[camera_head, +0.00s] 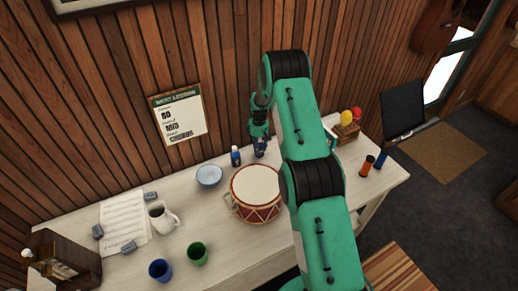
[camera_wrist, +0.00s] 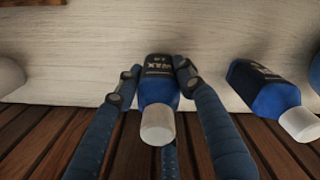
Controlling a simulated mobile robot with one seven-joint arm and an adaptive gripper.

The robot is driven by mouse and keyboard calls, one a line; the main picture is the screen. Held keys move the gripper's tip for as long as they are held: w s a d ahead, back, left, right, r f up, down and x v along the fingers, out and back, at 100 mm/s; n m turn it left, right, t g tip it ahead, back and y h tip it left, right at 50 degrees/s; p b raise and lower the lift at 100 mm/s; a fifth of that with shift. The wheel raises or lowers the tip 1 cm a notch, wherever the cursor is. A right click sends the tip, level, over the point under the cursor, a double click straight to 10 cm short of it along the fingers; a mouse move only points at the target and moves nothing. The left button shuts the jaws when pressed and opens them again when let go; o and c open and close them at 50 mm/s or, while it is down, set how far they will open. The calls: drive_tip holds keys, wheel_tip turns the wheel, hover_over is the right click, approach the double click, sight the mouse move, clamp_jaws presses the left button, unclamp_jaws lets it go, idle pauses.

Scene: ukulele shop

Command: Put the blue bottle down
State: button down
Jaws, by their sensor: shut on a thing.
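My gripper (camera_head: 259,141) is shut on a blue bottle (camera_wrist: 157,97) with a white cap and a dark label. In the wrist view the gripper's fingers (camera_wrist: 157,78) press on both sides of the bottle. In the head view the held bottle (camera_head: 260,145) is low over the back of the white table (camera_head: 205,262), behind the drum, partly hidden by my gripper. I cannot tell whether its base touches the table. A second blue bottle (camera_head: 235,156) with a white cap stands just left of it; it also shows at the right of the wrist view (camera_wrist: 272,97).
A drum (camera_head: 256,190) stands in front of the gripper, and a blue bowl (camera_head: 209,175) to the left. A mug (camera_head: 162,217), a blue cup (camera_head: 160,270) and a green cup (camera_head: 197,253) stand further left. A basket (camera_head: 347,131) is at the right. The wooden wall is close behind.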

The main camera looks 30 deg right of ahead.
drive_tip(key=shift+f, duration=0.1)
drive_tip(key=c, duration=1.1)
unclamp_jaws()
wheel_tip(320, 180, up, 12)
drive_tip(key=shift+r, duration=0.15)
